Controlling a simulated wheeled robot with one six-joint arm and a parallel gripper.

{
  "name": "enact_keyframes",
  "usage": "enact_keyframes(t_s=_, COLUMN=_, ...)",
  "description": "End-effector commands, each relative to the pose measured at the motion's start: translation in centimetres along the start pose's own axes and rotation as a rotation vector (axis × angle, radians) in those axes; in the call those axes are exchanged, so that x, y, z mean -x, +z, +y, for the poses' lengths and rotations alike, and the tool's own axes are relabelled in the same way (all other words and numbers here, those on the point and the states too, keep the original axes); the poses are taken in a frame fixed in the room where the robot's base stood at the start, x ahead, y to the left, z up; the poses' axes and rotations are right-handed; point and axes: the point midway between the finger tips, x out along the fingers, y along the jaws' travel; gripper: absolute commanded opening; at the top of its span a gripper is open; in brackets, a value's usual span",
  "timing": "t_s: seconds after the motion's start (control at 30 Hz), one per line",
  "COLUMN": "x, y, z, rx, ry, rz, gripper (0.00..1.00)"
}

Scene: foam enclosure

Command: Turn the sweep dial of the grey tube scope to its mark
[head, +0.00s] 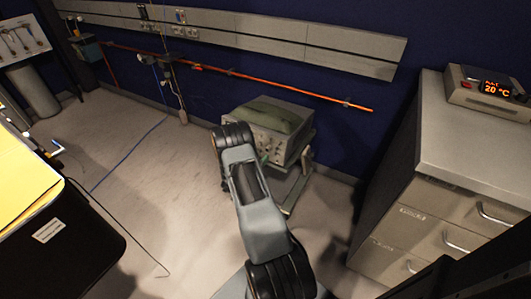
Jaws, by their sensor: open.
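The grey tube scope (297,146) stands on a low wheeled cart (298,186) by the back wall, in the middle of the head view. A green cover (274,114) lies on its top. Its front panel faces the lower left and carries small knobs, partly hidden behind my arm. I cannot make out the sweep dial or its mark. My arm rises from the bottom of the view, with its bent joint in front of the left part of the scope. My gripper does not show; it may be behind my arm.
A grey drawer cabinet (440,190) with a device with a lit display (487,88) stands at the right. A black case with a yellow top (25,185) is at the left. Thin cables lie on the floor. Floor (150,150) left of the scope is mostly open.

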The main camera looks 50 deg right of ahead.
Motion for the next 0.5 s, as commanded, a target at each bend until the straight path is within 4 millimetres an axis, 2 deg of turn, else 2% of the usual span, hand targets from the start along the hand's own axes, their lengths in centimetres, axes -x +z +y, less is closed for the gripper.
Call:
enact_keyframes(t_s=0.03, x=-0.9, y=-0.1, z=-0.1, rx=-0.001, ry=-0.003, rz=-0.001, gripper=0.49)
enact_keyframes(t_s=0.2, x=-3.0, y=-0.1, z=0.0, rx=-0.001, ry=-0.001, rz=0.0, gripper=0.49)
enact_keyframes(t_s=0.5, x=-4.5, y=0.0, z=0.0, rx=0.001, ry=0.0, rz=0.0, gripper=0.49)
